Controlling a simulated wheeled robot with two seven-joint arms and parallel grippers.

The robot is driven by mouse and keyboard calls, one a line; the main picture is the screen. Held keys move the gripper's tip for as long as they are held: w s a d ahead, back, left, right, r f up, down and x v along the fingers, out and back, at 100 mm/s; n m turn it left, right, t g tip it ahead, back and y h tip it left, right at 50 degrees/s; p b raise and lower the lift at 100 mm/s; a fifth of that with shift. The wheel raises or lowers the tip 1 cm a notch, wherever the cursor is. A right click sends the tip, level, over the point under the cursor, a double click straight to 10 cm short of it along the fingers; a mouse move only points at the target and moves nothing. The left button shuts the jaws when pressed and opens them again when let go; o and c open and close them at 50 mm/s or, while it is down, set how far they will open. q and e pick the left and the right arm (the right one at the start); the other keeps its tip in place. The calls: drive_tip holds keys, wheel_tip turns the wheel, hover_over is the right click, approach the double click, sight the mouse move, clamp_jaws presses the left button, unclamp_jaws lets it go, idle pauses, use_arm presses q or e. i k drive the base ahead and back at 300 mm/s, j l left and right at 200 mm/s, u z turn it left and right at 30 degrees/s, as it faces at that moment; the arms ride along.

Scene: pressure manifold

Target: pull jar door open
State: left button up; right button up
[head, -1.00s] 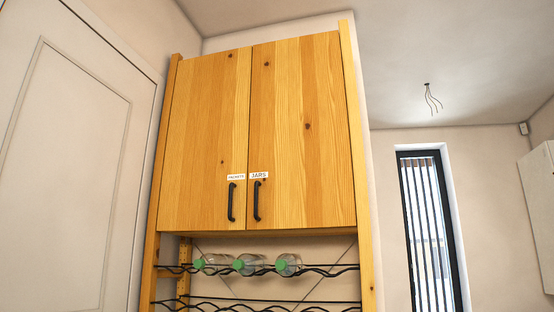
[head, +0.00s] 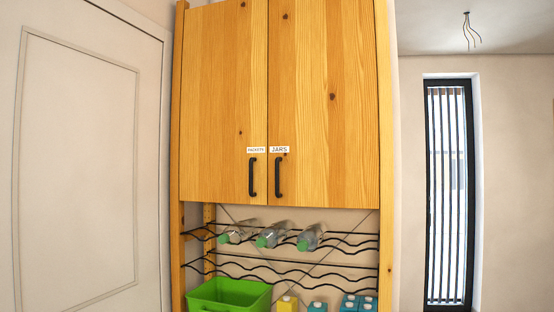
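The jar door (head: 325,110) is the right-hand wooden door of a tall pine cabinet, with a small white label reading JARS (head: 279,149). Its black handle (head: 279,177) is an upright bar near the door's lower left edge. The door looks shut, flush with the left-hand door (head: 222,110), which has its own black handle (head: 252,177) and a label that seems to read PACKETS. Neither of my grippers shows in the head view.
Below the doors, bottles (head: 311,237) lie on a black wire rack (head: 340,263). Lower down are a green bin (head: 228,293), a yellow carton (head: 288,303) and several blue cartons. A white panelled door (head: 80,170) is at left, a barred window (head: 448,190) at right.

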sight(324, 140)
drive_tip(key=i+l, duration=0.1)
drive_tip(key=i, duration=0.45)
drive_tip(key=i+u, duration=0.15)
drive_tip(key=i, duration=0.4)
drive_tip(key=i+l, duration=0.2)
drive_tip(key=i, duration=0.3)
drive_tip(key=j+u, duration=0.05)
